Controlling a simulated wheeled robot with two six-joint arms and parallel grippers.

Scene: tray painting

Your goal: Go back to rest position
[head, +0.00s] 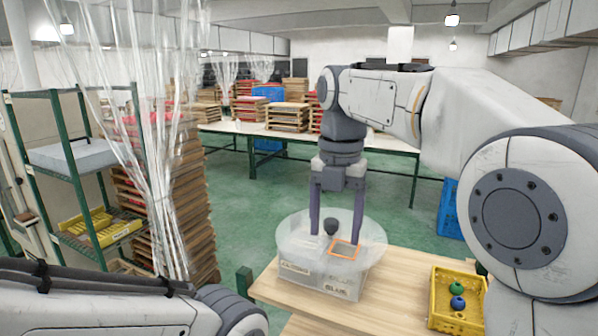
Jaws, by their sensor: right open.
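My right gripper (337,232) points straight down over a round translucent disc (292,238) near the left end of the wooden table. Its two dark fingers are spread apart with nothing held between them. A small dark knob (331,226) and an orange-framed square (345,250) show on the disc between and beside the fingers. Below the disc is a pale box (318,281) with lettering on its front. Whether the fingertips touch the disc, I cannot tell. My left arm crosses the bottom left corner; its gripper is out of view.
A yellow crate (438,318) holding a green and a blue ball (458,302) sits on the table's (400,268) right side. A green-framed shelf (78,180), clear plastic strips (160,130) and stacked wooden trays (190,205) stand at left. A long table (222,127) with tray stacks is behind.

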